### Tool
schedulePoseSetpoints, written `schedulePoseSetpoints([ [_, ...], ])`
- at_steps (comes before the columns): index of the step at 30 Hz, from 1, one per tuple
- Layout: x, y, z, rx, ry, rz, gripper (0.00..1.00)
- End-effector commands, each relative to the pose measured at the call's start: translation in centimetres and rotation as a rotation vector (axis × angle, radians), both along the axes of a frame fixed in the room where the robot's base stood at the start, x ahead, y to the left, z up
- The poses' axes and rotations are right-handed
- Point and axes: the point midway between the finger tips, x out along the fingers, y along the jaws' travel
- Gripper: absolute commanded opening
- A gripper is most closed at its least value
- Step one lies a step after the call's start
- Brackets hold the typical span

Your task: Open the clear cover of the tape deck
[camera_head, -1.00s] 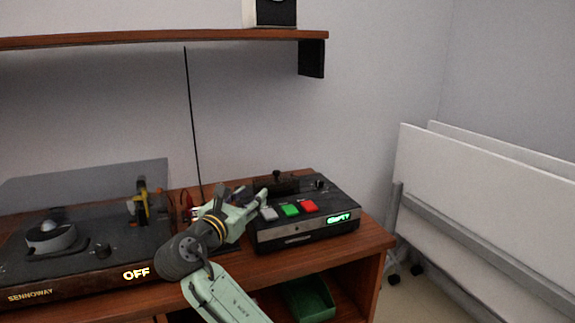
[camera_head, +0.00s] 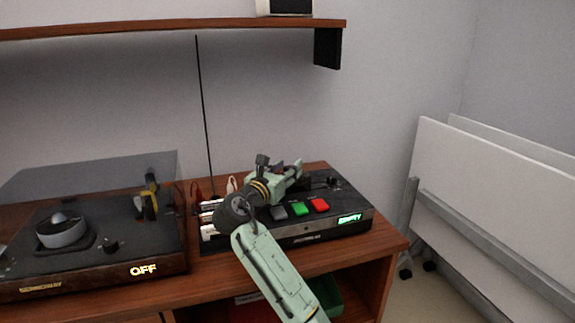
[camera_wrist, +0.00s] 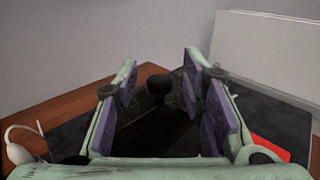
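The tape deck (camera_head: 345,224) is a black box on the wooden cabinet, with grey, green and red buttons and a green display that seems to read "EMPTY". My gripper (camera_head: 296,170) is over its back part, behind the buttons. In the wrist view my gripper (camera_wrist: 160,62) is open, its purple-padded fingers apart. A black knob (camera_wrist: 158,85) stands between and beyond the fingers, on the dark, partly see-through cover (camera_wrist: 150,125). No contact with the knob shows. In the head view my gripper hides most of the cover. The cover looks closed.
A record player (camera_head: 95,235) with a raised clear lid and an "OFF" display stands left of the deck. A thin upright rod (camera_head: 204,120) rises behind my arm. A wooden shelf (camera_head: 170,28) is above. White panels (camera_head: 500,200) lean at the right.

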Motion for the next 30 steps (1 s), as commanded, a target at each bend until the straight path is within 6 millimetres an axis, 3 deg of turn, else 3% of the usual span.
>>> schedulePoseSetpoints([
  [11,0.71,-0.35,-0.05,0.001,0.0,0.001,0.37],
  [28,0.68,-0.32,-0.06,0.001,0.0,0.001,0.0],
  [30,0.68,-0.32,-0.06,0.001,0.0,0.001,0.0],
])
